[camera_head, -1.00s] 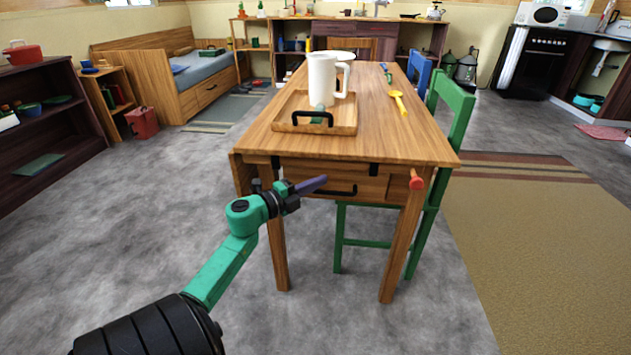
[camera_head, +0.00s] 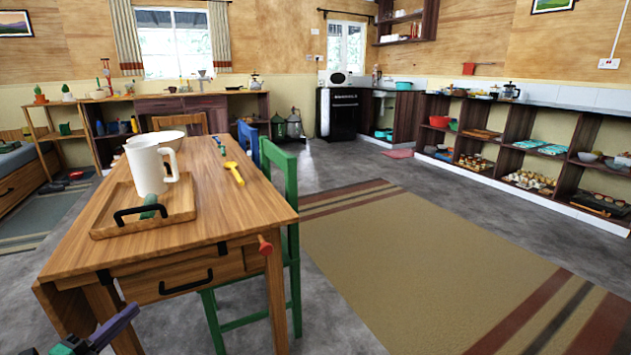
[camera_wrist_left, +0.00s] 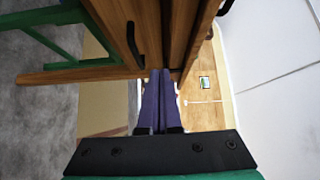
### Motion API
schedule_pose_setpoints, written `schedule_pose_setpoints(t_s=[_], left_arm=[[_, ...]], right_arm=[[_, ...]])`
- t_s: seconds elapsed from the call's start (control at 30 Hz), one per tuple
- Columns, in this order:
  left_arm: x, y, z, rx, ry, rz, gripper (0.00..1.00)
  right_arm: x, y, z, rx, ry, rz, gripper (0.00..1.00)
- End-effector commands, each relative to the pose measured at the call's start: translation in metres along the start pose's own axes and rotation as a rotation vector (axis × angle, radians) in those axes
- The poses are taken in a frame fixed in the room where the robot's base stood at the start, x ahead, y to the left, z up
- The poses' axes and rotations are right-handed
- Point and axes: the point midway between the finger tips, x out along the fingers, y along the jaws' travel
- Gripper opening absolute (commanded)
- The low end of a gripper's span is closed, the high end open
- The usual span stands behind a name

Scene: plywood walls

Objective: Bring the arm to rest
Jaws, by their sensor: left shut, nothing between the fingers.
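My left gripper (camera_head: 112,328) shows at the bottom left of the head view, in front of the near side of the wooden table (camera_head: 205,215). Its purple fingers are shut and hold nothing. In the left wrist view the fingers (camera_wrist_left: 160,75) lie side by side, pointing toward the table's edge (camera_wrist_left: 90,74). I cannot tell whether they touch it. The rest of the left arm is mostly out of the picture. My right gripper is not in view.
On the table stand a tray (camera_head: 112,231) with a white pitcher (camera_head: 147,168), and a yellow utensil (camera_head: 234,173). A drawer handle (camera_head: 187,283) and a red knob (camera_head: 265,246) are at the table front. A green chair (camera_head: 290,200) stands right. The rug (camera_head: 420,265) is clear.

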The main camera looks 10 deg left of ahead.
Motion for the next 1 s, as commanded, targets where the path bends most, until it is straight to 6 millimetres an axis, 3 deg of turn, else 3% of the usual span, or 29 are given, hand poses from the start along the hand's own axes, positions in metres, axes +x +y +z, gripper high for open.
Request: schedule_pose_setpoints(t_s=[0.13,0.27,0.4,0.5,0.7,0.87,0.93,1.0], left_arm=[[0.015,0.021,0.008,-0.229,-0.211,-0.025,0.00],[0.016,0.090,0.001,-0.605,-0.515,0.072,0.00],[-0.006,0.183,-0.059,-0.955,-0.781,0.349,0.00],[-0.026,0.223,-0.109,-1.090,-0.885,0.544,0.00],[-0.065,0.261,-0.197,-1.220,-0.993,0.883,0.00],[-0.098,0.269,-0.259,-1.256,-1.034,1.141,0.00],[-0.101,0.264,-0.261,-1.248,-1.048,1.159,0.00],[-0.103,0.271,-0.258,-1.241,-1.056,1.157,0.00]], right_arm=[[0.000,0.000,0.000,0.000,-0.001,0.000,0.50],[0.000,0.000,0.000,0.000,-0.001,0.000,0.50],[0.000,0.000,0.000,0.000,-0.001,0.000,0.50],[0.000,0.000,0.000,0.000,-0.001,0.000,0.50],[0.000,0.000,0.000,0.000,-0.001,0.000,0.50],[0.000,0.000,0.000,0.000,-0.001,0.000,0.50],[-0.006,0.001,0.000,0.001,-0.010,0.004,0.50],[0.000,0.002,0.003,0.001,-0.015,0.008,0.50]])
